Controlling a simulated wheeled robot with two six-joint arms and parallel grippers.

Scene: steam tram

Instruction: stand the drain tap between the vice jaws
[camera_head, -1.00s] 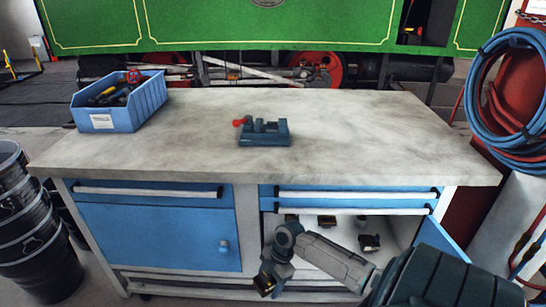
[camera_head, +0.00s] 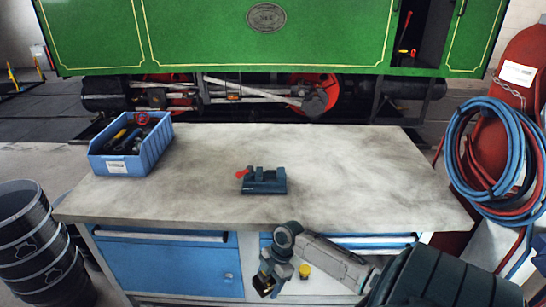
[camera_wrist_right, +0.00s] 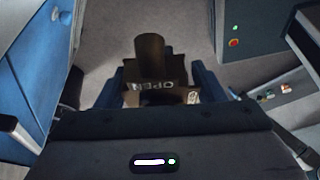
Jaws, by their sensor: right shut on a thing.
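The small dark blue vice (camera_head: 264,182) stands on the middle of the bench top, with its red handle at its left. Its jaws point up, with a gap between them. My right gripper (camera_head: 268,281) is in front of the bench, below the top's front edge. It is shut on the drain tap (camera_wrist_right: 150,58), a dark brassy piece with a round stub and a plate marked OPEN. In the right wrist view the stub stands up between the fingers of the right gripper (camera_wrist_right: 162,88). My left gripper is not in view.
The grey bench top (camera_head: 350,160) is clear around the vice. A blue bin (camera_head: 130,150) of tools stands at its back left. Dark drums (camera_head: 35,240) are at left, a blue and red hose (camera_head: 480,150) at right.

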